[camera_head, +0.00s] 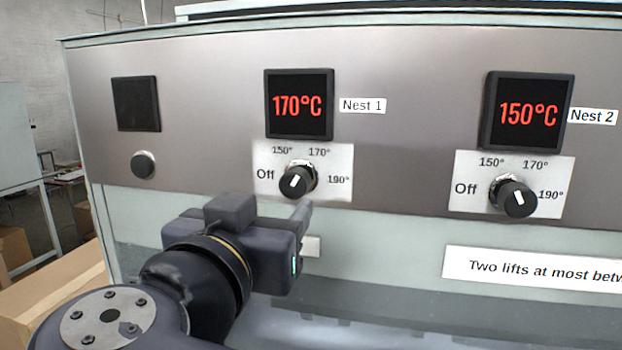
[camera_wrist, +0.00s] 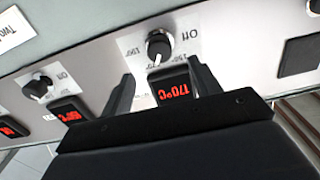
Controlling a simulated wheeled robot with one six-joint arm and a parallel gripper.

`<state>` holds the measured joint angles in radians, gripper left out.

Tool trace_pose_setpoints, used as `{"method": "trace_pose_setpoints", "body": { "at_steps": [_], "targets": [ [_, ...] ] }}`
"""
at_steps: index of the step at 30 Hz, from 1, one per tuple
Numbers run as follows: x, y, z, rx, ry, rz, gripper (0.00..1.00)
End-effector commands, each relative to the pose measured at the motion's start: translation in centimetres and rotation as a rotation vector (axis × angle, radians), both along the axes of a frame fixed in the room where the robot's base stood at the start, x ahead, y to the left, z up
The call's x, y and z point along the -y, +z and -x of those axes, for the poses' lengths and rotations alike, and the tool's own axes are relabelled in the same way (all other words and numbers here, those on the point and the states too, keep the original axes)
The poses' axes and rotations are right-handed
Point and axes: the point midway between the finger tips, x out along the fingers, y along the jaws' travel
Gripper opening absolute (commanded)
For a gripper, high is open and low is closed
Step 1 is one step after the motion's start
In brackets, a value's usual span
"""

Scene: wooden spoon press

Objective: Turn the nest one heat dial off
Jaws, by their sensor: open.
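The nest one heat dial (camera_head: 300,181) is a black knob with a white pointer on a white plate marked Off, 150°, 170° and 190°. The display (camera_head: 299,104) above it reads 170°C in red. In the wrist view, which is turned over, the dial (camera_wrist: 159,46) lies ahead of my fingers, and its pointer is directed toward the display, away from Off. My gripper (camera_head: 303,213) is just below the dial in the head view. In the wrist view my gripper (camera_wrist: 160,68) is open, with a finger on each side and no dial contact visible.
The nest two dial (camera_head: 514,197) and its 150°C display (camera_head: 528,112) are to the right. A dark display (camera_head: 136,104) and a small round knob (camera_head: 143,164) are to the left. A text label (camera_head: 540,268) is at lower right. Cardboard boxes (camera_head: 50,290) stand at lower left.

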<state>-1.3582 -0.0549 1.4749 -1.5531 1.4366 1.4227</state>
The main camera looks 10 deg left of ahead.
Motion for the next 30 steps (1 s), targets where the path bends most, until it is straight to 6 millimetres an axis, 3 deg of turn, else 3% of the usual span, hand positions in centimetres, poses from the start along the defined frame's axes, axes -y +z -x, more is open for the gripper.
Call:
{"method": "trace_pose_setpoints", "body": {
  "at_steps": [18,30],
  "targets": [
    [0.8,0.1,-8.7,-0.003,-0.003,0.004,0.59],
    [0.8,-0.1,-9.8,-0.003,0.0,0.004,0.59]
  ]
}}
